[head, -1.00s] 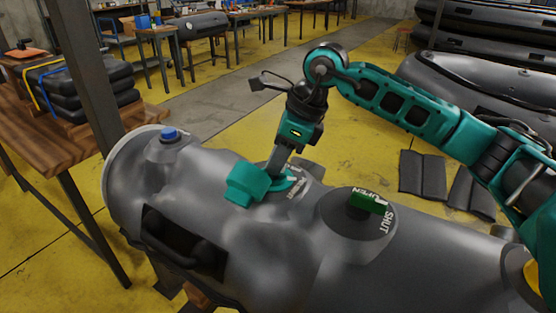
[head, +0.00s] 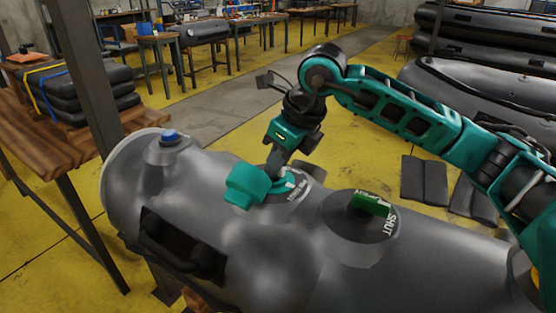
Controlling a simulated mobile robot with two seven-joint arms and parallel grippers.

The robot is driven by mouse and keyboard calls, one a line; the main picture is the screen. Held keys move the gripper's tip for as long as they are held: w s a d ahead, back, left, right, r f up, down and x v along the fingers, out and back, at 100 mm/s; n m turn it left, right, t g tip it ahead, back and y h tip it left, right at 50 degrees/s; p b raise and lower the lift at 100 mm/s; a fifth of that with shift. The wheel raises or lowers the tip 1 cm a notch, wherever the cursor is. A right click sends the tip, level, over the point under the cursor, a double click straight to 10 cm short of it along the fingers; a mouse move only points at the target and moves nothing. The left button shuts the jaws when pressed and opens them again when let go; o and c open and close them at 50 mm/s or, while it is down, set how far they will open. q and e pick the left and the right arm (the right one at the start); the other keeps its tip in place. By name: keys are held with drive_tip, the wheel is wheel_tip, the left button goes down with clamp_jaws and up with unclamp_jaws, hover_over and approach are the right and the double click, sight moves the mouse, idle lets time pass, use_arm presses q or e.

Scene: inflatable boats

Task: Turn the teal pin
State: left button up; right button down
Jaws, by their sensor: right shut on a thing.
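The teal pin (head: 244,186) sits on top of the grey inflatable tube (head: 330,270), on a round plate with white lettering (head: 300,188). Its broad block end points left and toward the front. My right gripper (head: 274,172) reaches down from above and is shut on the teal pin; its fingertips are partly hidden at the pin. My left gripper is not in view.
A green pin (head: 371,204) stands on another round plate marked SHUT, right of the teal pin. A blue cap (head: 170,136) and a black handle (head: 180,246) are on the tube's left part. A wooden table (head: 50,135) with folded black boats stands at left.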

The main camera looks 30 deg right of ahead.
drive_tip(key=c, duration=1.2)
unclamp_jaws()
drive_tip(key=shift+o, duration=0.2)
drive_tip(key=shift+r, duration=0.1)
drive_tip(key=v, duration=1.2)
drive_tip(key=shift+r+p, duration=0.35)
drive_tip(key=shift+p, duration=0.1)
drive_tip(key=shift+s, duration=0.2)
